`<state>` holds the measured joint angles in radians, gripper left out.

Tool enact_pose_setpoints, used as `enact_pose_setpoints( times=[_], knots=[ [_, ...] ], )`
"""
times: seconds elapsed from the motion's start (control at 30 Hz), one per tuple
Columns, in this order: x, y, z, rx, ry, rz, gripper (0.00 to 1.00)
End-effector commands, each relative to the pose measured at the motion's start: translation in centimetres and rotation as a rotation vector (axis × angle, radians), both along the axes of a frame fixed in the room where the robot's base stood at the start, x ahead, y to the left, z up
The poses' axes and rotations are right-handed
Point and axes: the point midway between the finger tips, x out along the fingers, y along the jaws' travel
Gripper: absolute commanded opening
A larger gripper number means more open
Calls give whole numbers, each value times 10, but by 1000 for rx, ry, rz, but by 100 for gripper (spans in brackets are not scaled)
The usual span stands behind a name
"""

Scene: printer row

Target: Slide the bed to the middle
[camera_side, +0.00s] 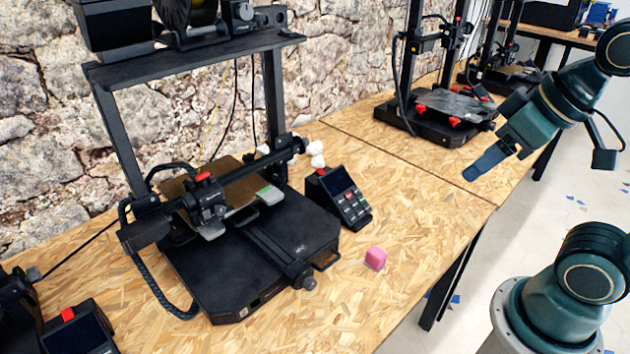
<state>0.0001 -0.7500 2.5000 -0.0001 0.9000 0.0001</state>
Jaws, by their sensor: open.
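The bed (238,190) is a brown-gold plate on the near black printer (265,255). It sits toward the back of the base, partly hidden behind the print head (205,200) and the crossbar. A light grey piece with a green patch (268,195) shows at the bed's front edge.
A control box with a screen (340,197) stands beside the printer. A second printer (435,112) stands further back. The table's front right is mostly clear. A stone wall (50,130) is behind.

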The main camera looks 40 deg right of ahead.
Motion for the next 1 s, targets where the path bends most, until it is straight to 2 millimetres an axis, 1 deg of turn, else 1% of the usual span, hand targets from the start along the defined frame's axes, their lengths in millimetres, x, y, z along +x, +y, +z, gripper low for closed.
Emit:
enact_pose_setpoints(
  times=[0.37, 0.5, 0.63, 0.77, 0.87, 1.0],
  knots=[
    [0, 0, 0, 0, 0, 0, 61],
    [1, 0, 1, -2, 1, 4, 34],
    [8, 1, 4, -12, 7, 27, 33],
    [21, 3, 11, -35, 20, 79, 33],
    [37, 5, 18, -60, 33, 136, 33],
    [65, 11, 27, -103, 55, 236, 33]
  ],
)
